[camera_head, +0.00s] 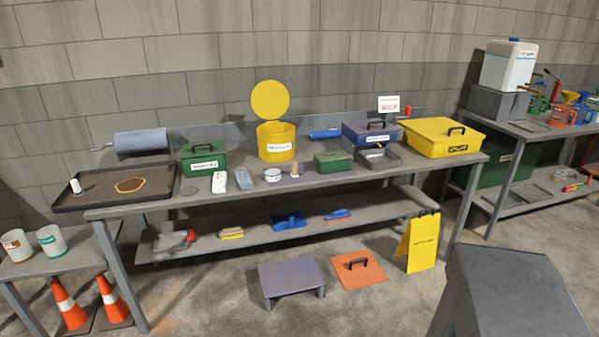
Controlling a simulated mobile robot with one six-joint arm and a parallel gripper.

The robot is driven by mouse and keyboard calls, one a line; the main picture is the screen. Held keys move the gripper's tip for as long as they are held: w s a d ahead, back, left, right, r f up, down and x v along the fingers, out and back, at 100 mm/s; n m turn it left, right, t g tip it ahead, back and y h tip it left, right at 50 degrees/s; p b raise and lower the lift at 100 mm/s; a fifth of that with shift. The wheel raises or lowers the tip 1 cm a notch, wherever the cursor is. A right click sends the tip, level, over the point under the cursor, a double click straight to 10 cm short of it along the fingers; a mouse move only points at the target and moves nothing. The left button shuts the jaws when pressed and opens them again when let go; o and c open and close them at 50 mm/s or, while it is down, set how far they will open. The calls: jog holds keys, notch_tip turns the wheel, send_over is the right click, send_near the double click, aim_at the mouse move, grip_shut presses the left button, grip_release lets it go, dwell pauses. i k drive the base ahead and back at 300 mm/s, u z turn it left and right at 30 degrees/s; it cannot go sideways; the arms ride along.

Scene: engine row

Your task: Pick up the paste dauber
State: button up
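I cannot tell for sure which item is the paste dauber. A small upright tan and grey piece (295,170) stands near the front middle of the long workbench (340,178), and may be it. A low round white tin (272,175) sits just left of it, and a small green box (333,162) is to its right. My gripper is not in view.
Green (203,157), blue (371,134) and yellow (441,137) boxes and an open yellow bin (276,141) line the bench. A dark tray (107,188) is at its left end. A grey step (291,277), orange panel (358,269) and yellow sign (423,242) stand on the floor in front.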

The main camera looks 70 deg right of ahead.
aim_at(295, 163)
jog(key=z, duration=0.45)
jog(key=i, duration=0.6)
jog(key=z, duration=0.75)
jog(key=i, duration=0.45)
jog(key=z, duration=0.1)
